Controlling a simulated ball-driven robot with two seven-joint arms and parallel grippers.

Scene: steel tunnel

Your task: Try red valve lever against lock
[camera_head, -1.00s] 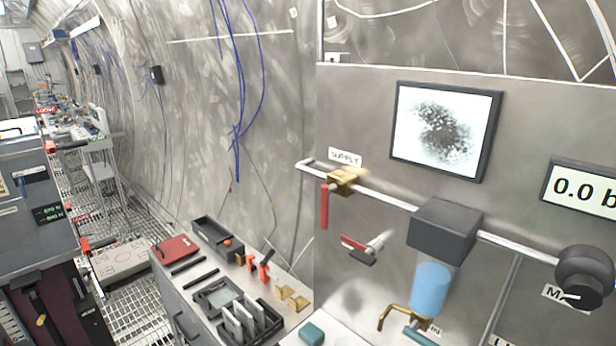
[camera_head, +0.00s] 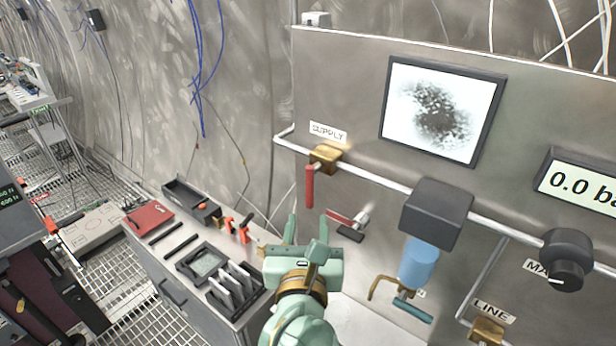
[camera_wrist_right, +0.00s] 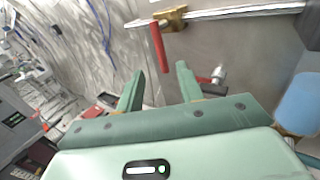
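The red valve lever (camera_head: 309,186) hangs straight down from a brass valve (camera_head: 326,157) on the pipe under the SUPPLY label. It also shows in the right wrist view (camera_wrist_right: 159,47), ahead of the fingertips and between their lines. My right gripper (camera_head: 304,235) is below the lever, with its fingers pointing up toward the panel. In the right wrist view the fingers (camera_wrist_right: 160,75) are spread and empty, apart from the lever. A red and dark piece (camera_head: 343,222) sits by a metal peg right of the lever; whether it is the lock, I cannot tell. My left gripper is out of view.
A dark box (camera_head: 437,212) with a blue cylinder (camera_head: 418,264) below it is on the pipe, right of the lever. A black knob (camera_head: 567,258) and a pressure display (camera_head: 585,185) are farther right. A bench (camera_head: 150,262) with trays and tools is at lower left.

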